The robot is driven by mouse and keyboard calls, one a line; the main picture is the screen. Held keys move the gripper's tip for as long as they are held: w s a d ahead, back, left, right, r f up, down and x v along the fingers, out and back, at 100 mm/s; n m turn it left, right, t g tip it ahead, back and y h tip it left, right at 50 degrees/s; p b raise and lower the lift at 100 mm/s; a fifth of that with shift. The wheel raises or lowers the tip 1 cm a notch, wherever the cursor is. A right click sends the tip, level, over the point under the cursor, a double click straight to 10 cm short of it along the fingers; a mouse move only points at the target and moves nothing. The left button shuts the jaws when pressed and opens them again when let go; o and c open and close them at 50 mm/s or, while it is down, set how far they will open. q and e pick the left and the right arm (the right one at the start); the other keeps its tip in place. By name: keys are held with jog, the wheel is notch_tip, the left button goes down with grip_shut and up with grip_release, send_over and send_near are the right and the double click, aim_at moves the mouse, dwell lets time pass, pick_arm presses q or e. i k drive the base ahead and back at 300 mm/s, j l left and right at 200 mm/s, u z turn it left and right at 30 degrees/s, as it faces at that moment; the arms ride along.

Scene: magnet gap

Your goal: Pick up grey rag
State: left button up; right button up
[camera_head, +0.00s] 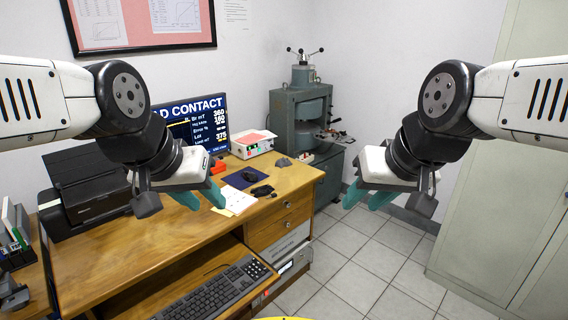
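A small grey crumpled-looking lump (283,162) lies near the back right of the wooden desk; it may be the grey rag, but it is too small to be sure. A darker lump (262,191) lies nearer the desk's right front edge. My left gripper (202,197) hangs above the desk, left of both lumps, its teal fingertips apart and empty. My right gripper (367,197) is over the floor, right of the desk, with its teal fingertips apart and empty. Neither gripper touches anything.
A keyboard (215,295) sits on the lower tray. A grey-green machine (300,105) stands behind right. Tiled floor at right is clear.

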aim_at(283, 162)
jog(key=i+l+z, duration=0.25)
jog(key=i, duration=0.5)
jog(key=i+l+z, duration=0.1)
jog(key=i+z, duration=0.15)
jog(key=i, duration=0.5)
jog(key=i+l+u, duration=0.1)
jog(key=i+u, duration=0.2)
jog(key=i+l+u, duration=0.25)
jog(key=i, duration=0.2)
jog(key=i+l+u, duration=0.3)
jog(key=i+j, duration=0.05)
jog(key=j, duration=0.05)
